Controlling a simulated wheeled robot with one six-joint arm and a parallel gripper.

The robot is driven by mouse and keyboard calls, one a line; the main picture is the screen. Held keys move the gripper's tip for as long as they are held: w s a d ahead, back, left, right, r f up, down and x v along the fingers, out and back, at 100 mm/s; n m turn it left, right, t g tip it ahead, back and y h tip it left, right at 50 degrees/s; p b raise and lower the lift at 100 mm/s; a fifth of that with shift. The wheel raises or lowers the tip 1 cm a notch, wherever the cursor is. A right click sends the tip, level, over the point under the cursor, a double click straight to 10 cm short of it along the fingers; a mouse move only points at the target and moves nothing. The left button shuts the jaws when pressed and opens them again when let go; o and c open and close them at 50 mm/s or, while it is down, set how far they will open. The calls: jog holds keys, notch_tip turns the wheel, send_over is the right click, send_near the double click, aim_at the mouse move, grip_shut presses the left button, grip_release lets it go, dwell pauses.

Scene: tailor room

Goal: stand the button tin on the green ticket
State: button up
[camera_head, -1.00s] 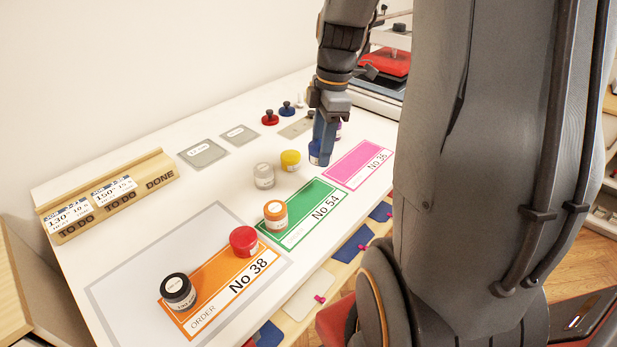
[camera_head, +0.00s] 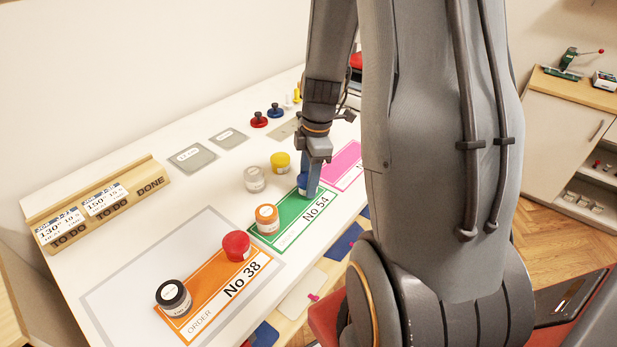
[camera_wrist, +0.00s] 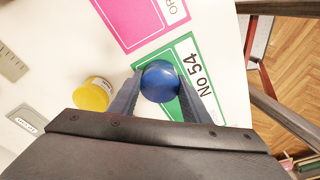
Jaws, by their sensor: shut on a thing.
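My gripper (camera_head: 310,182) is shut on a blue tin (camera_head: 302,182). The wrist view shows the round blue lid (camera_wrist: 160,82) between the two fingers. The blue tin is upright at the far end of the green ticket (camera_head: 284,240), marked No 54; I cannot tell whether its base touches the ticket. The green ticket also shows under the tin in the wrist view (camera_wrist: 186,52). An orange-lidded tin (camera_head: 267,219) stands on the near end of the green ticket.
A yellow tin (camera_head: 280,163) and a pale grey tin (camera_head: 254,179) stand behind the green ticket. A red tin (camera_head: 236,246) and a black tin (camera_head: 173,297) stand on the orange ticket (camera_head: 215,300). The pink ticket (camera_head: 345,165) lies clear beyond.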

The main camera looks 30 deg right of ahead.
jog(key=shift+f, duration=0.15)
jog(key=o, duration=1.1)
notch_tip(320, 180, up, 12)
jog(key=d+b, duration=0.1)
jog(key=b, duration=0.1)
jog(key=shift+s+d+b, duration=0.2)
jog(key=shift+b, duration=0.1)
